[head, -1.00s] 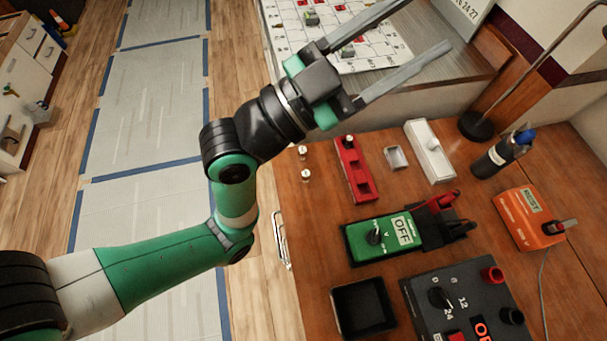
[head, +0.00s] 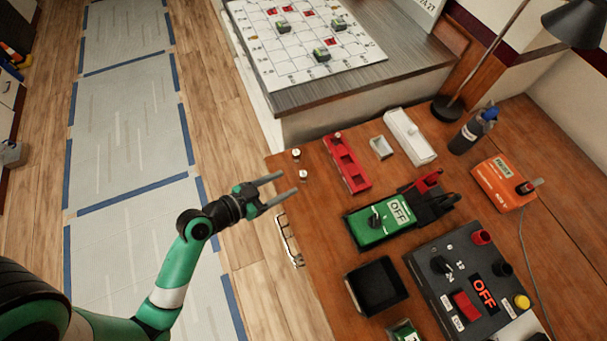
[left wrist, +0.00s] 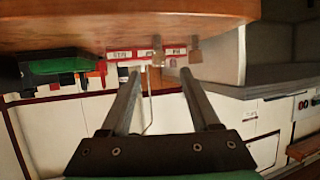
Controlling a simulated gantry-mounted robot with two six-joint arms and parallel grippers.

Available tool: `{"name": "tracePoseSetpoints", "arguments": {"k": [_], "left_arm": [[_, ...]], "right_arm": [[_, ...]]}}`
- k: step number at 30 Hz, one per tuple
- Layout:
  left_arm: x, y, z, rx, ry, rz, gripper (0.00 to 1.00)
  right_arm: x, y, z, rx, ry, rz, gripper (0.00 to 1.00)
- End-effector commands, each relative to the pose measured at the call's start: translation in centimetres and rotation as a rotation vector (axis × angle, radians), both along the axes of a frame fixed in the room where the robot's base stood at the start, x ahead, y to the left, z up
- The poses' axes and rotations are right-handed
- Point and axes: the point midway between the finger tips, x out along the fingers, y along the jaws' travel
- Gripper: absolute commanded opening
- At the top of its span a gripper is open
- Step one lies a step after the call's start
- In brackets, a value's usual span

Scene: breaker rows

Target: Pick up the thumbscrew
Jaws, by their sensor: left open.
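Two small pale, metallic-looking pieces stand near the table's left edge, a rear one (head: 296,154) and a front one (head: 303,175). They look like thumbscrews, but are too small to tell apart. My left gripper (head: 289,184) is open and empty, its fingertips at the table's left edge close to the front piece. In the left wrist view, which looks upside down, two small upright pieces (left wrist: 157,50) and (left wrist: 195,50) show beyond my open fingers (left wrist: 160,75). I cannot tell whether a finger touches either. My right gripper is not in view.
The wooden table (head: 320,230) holds a red slotted rail (head: 346,163), a small grey tray (head: 381,147), a green meter (head: 380,222), a black tray (head: 376,287) and a dark control box (head: 470,285). A drawer handle (head: 290,240) juts from the table's side.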

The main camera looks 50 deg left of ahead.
Motion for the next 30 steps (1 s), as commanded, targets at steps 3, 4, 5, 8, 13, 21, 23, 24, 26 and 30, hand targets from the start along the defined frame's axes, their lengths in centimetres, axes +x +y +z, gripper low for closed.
{"name": "tracePoseSetpoints", "arguments": {"k": [3,4,5,8,13,21,23,24,26,30], "left_arm": [[1.9,-0.2,-0.6,0.002,-0.001,-0.003,0.63],[2.1,-0.2,-0.8,0.002,-0.001,-0.003,0.63],[2.3,-0.2,-0.8,0.001,0.0,-0.002,0.63],[2.5,-0.2,-0.9,0.0,-0.001,0.001,0.63],[4.1,-0.4,-1.4,0.002,-0.001,-0.003,0.63],[7.3,-0.6,-2.8,0.001,-0.001,0.0,0.63],[7.3,-0.6,-2.8,0.001,-0.001,0.0,0.63],[7.3,-0.6,-2.8,0.001,-0.001,0.0,0.63],[7.3,-0.6,-2.8,0.001,-0.001,0.0,0.63],[7.3,-0.6,-2.8,0.001,-0.001,0.001,0.43]], "right_arm": [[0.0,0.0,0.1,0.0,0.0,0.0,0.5],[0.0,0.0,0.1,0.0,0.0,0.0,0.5],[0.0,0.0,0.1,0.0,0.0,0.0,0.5],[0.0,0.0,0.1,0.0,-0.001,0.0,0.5],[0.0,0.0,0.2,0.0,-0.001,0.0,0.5],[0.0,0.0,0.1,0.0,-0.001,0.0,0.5],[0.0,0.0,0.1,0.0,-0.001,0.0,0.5],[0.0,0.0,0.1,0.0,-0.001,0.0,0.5],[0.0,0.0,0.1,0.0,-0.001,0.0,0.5],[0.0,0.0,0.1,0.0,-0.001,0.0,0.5]]}}
